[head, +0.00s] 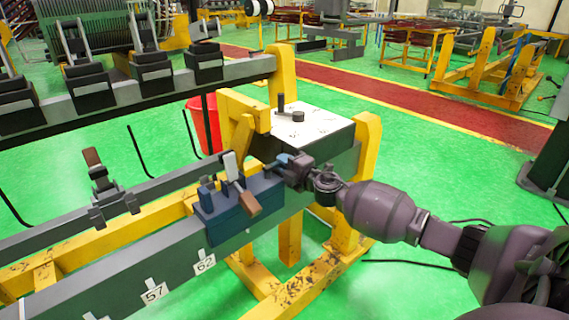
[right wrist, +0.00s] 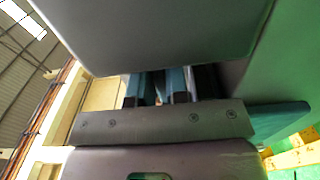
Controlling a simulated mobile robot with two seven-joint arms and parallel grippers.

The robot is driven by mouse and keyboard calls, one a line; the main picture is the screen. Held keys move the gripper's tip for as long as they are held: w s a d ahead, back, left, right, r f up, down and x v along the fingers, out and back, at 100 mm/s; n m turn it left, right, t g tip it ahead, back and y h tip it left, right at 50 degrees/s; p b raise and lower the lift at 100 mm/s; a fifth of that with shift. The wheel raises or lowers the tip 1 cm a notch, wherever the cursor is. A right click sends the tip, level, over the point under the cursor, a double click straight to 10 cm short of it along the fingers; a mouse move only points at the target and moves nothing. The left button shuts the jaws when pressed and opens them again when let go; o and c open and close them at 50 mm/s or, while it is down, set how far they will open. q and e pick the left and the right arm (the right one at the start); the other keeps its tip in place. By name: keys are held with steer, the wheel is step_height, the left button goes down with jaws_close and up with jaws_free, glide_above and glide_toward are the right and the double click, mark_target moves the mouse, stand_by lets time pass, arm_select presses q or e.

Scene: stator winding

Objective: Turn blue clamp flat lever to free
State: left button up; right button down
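The blue clamp (head: 238,207) sits on the grey beam, near its right end. Its flat lever (head: 230,166) is a pale plate standing roughly upright on top. A brown handle (head: 249,203) slants down across the clamp's front. My right gripper (head: 282,161) is just right of and slightly above the clamp, pointing left, apart from the flat lever. In the right wrist view its two blue-padded fingers (right wrist: 161,87) stand a little apart with a narrow gap and nothing clearly held. A large grey surface hides much of that view. My left gripper is not in view.
A white-topped box (head: 310,125) stands behind the gripper between yellow posts (head: 368,150). A red bucket (head: 203,122) is on the floor behind the beam. Open green floor lies to the right.

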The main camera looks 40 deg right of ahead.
steer(key=shift+s+a+r+m+h+p, duration=0.1)
steer(key=shift+s+r+m+h+p, duration=0.15)
steer(key=shift+m+h+p, duration=0.4)
steer(key=shift+s+a+r+m+h+p, duration=0.1)
steer(key=shift+s+m+h+p, duration=0.2)
steer(key=shift+m+h+p, duration=0.55)
steer(key=s+m+g+h, duration=0.1)
steer(key=m+g+h, duration=0.1)
steer(key=h, duration=0.2)
steer(key=s+a+m+g+h, duration=0.1)
steer(key=m+g+h, duration=0.1)
steer(key=m+h, duration=0.1)
steer(key=s+a+f+m+g+h, duration=0.1)
steer(key=m+g+h, duration=0.1)
steer(key=h, duration=0.3)
steer(key=shift+a+m, duration=0.1)
steer(key=shift+m, duration=0.2)
steer(key=shift+r, duration=0.1)
